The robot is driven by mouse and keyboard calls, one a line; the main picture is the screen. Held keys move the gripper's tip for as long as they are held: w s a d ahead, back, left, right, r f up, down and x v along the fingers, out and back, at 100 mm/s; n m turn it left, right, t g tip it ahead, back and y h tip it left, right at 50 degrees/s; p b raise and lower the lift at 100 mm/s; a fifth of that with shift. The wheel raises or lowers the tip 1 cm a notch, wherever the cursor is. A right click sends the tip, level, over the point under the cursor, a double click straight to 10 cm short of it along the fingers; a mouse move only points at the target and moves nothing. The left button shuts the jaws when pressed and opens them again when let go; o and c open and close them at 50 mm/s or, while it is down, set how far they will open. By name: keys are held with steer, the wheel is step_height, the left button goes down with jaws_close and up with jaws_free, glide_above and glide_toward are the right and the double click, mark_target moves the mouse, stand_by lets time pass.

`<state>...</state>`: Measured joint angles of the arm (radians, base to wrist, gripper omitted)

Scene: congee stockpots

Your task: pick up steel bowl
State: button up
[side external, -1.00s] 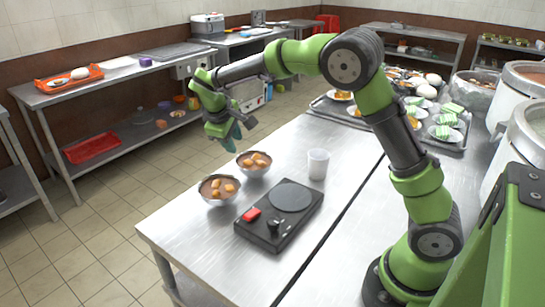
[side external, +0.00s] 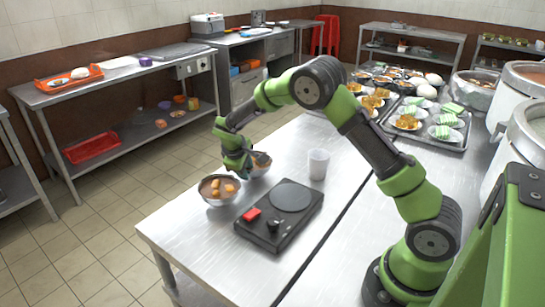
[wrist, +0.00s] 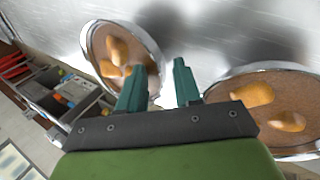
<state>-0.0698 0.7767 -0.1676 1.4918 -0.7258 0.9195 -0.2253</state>
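Two steel bowls hold brown food with orange chunks. The nearer bowl (side external: 219,199) stands near the table's left edge in the side view, and it shows at right in the wrist view (wrist: 272,106). The farther bowl (side external: 261,168) stands just behind it, partly hidden by my gripper (side external: 241,171); it shows at left in the wrist view (wrist: 116,52). My gripper's two fingers (wrist: 160,72) are apart. The left finger overlaps the farther bowl in the picture, and its rim shows in the gap between the fingers. I cannot tell whether they touch it.
Trays with plates of food (side external: 437,133) and large pots (side external: 522,84) fill the table's far right. The table front is clear.

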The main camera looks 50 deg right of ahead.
steer(key=shift+x, duration=0.95)
steer(key=shift+r, duration=0.1)
steer(key=shift+c, duration=0.3)
jaws_close()
steer(key=shift+r, duration=0.1)
